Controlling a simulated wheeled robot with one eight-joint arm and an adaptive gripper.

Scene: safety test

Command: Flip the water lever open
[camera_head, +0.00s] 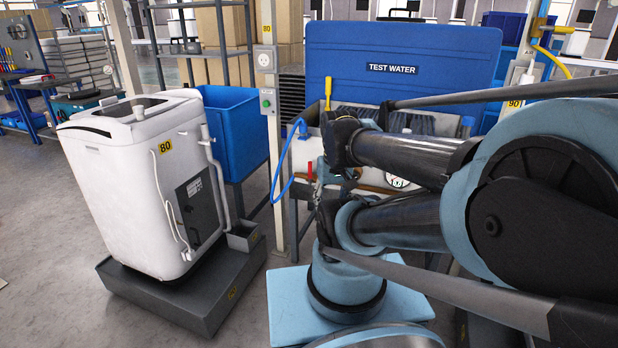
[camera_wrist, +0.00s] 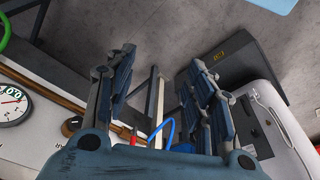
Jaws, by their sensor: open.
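The panel marked TEST WATER (camera_head: 391,69) stands behind a white unit with a round gauge (camera_head: 397,182). A small red handle (camera_head: 310,172), which may be the water lever, shows on the unit's left side. A yellow handle (camera_head: 328,92) stands upright above it. My gripper (camera_wrist: 162,62) is open, with its two dark fingers well apart and nothing held between them. In the wrist view a small red part (camera_wrist: 133,138) shows low between the fingers, near a brown pipe; whether it is the lever I cannot tell. In the head view my arm hides part of the unit.
A blue hose (camera_head: 283,165) loops at the unit's left, beside a grey post. A white washing machine (camera_head: 140,190) stands on a dark tray (camera_head: 190,298) to the left, with a blue bin (camera_head: 236,125) behind it. Bare floor lies further left.

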